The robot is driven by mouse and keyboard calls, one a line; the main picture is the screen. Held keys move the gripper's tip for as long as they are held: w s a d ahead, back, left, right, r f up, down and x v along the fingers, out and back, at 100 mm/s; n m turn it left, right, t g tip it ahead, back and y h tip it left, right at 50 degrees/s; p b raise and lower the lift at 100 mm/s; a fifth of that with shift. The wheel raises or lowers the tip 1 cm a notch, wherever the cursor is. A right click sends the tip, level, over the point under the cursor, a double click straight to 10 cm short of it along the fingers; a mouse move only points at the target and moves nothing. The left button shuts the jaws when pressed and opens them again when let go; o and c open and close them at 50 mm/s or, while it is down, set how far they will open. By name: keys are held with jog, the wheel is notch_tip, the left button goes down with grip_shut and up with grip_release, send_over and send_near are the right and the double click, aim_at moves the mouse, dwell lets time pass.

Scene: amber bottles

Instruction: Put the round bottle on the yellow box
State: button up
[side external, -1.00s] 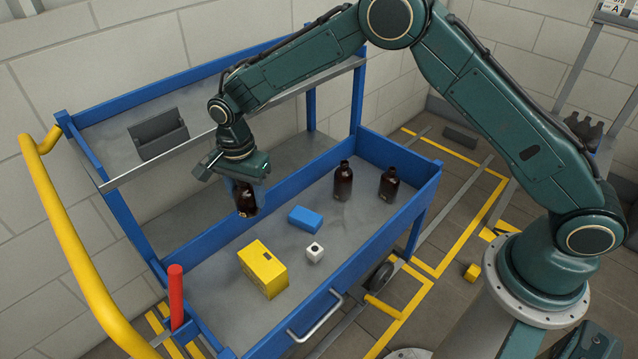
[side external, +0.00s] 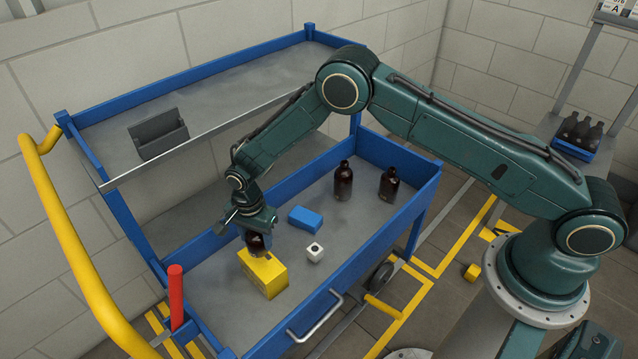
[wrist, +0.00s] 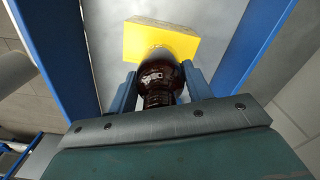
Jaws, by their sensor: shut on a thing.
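A dark amber bottle (side external: 257,241) is between the fingers of my gripper (side external: 257,232), which is shut on it. The bottle is upright, at the top of the yellow box (side external: 265,276). I cannot tell whether its base touches the box. In the wrist view the bottle (wrist: 160,78) sits between both fingers of my gripper (wrist: 156,88), with the yellow box (wrist: 160,40) beyond it. Two other dark bottles, one (side external: 343,182) and another (side external: 389,184), stand upright at the right end of the cart tray (side external: 215,285).
A red post (side external: 176,295) stands at the tray's left corner. The upper shelf (side external: 220,105) overhangs behind. Bare tray shows right of the cube.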

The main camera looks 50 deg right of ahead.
aim_at(258, 247)
jog(key=shift+f, duration=2.2)
jog(key=shift+f, duration=0.1)
jog(key=o, duration=1)
notch_tip(258, 247, up, 12)
jog(key=shift+r, duration=0.15)
jog(key=shift+r, duration=0.1)
